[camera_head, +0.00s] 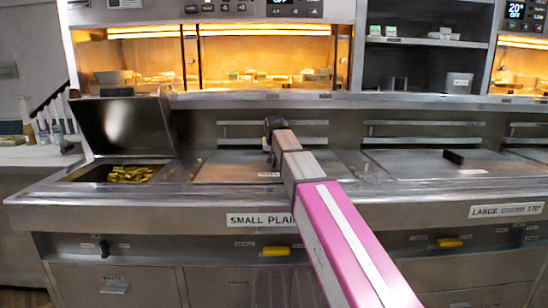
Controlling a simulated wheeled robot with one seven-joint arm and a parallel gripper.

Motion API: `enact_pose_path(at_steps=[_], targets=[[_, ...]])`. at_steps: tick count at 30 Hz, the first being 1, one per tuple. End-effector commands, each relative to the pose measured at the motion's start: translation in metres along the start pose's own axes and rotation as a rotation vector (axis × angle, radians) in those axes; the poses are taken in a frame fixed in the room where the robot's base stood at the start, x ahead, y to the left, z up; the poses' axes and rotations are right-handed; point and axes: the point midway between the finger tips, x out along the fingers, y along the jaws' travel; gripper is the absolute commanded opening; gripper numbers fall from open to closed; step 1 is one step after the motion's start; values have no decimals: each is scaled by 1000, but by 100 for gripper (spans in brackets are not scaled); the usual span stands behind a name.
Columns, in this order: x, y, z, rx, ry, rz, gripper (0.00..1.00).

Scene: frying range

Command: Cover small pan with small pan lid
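A label reading "SMALL PLAIN" (258,220) is on the counter front at the middle. Above it, a flat steel panel (222,172) lies level over the middle station, so no open pan shows there. My gripper (270,127) is at the far end of my arm, above the back of this panel. Its fingers are small and dark, and I cannot tell whether they are open or touching anything. At the left, an open pan (80,174) holds golden food pieces (131,174). Its steel lid (124,126) stands raised and tilted back behind it.
A similar flat panel (415,165) with a black handle (453,156) covers the station at the right, labelled "LARGE COATED" (506,210). Horizontal rails (424,124) run behind the stations. Heated shelves (215,60) stand at the back. My arm crosses the counter front at the middle right.

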Motion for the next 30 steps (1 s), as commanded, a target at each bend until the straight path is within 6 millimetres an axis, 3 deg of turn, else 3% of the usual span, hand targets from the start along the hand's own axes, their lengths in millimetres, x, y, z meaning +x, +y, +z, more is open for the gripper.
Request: enact_pose_path(at_steps=[22,23,25,26,30], targets=[[8,0,6,0,-4,0,0],[9,0,6,0,-4,0,22],[9,0,6,0,-5,0,43],[9,0,6,0,-6,1,49],[9,1,7,0,-7,2,49]])
